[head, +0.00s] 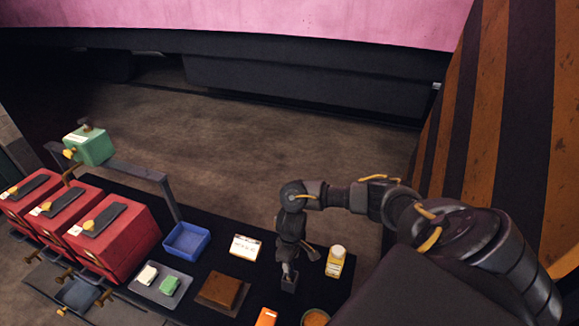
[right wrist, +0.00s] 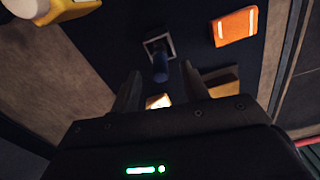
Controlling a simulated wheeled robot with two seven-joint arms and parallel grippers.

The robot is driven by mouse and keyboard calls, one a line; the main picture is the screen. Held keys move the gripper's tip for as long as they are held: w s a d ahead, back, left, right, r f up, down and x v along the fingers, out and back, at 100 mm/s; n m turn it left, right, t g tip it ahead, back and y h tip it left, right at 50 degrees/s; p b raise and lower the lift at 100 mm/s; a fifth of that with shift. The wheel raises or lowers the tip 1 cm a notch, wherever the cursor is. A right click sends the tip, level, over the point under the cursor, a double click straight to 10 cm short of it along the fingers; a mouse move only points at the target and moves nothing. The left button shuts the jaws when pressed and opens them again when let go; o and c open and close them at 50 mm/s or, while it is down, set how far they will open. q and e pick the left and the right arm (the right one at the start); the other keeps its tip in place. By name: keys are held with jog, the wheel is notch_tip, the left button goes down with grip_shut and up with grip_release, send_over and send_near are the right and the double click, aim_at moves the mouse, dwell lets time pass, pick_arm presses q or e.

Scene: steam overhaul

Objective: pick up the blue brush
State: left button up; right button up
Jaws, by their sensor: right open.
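The blue brush (right wrist: 160,70) shows in the right wrist view as a dark blue handle standing up from a small square dark holder (right wrist: 147,44). In the head view the holder (head: 289,285) stands on the black mat below my right gripper, and I cannot make out the brush there. My right gripper (right wrist: 159,88) is open, its two fingers pointing towards the brush. The handle's end lies in line with the gap between the fingertips. I cannot tell whether they touch it. My left gripper is not in view.
A yellow bottle (head: 335,264) stands right of the holder, with a round bowl (head: 316,318) and an orange block (head: 266,317) in front. A brown block (head: 222,291), white card (head: 245,247) and blue tray (head: 186,241) lie left. Red boxes (head: 118,240) stand further left.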

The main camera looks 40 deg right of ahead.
aim_at(290, 274)
jog(key=shift+w+f, duration=0.15)
jog(key=shift+f, duration=2.85)
grip_shut()
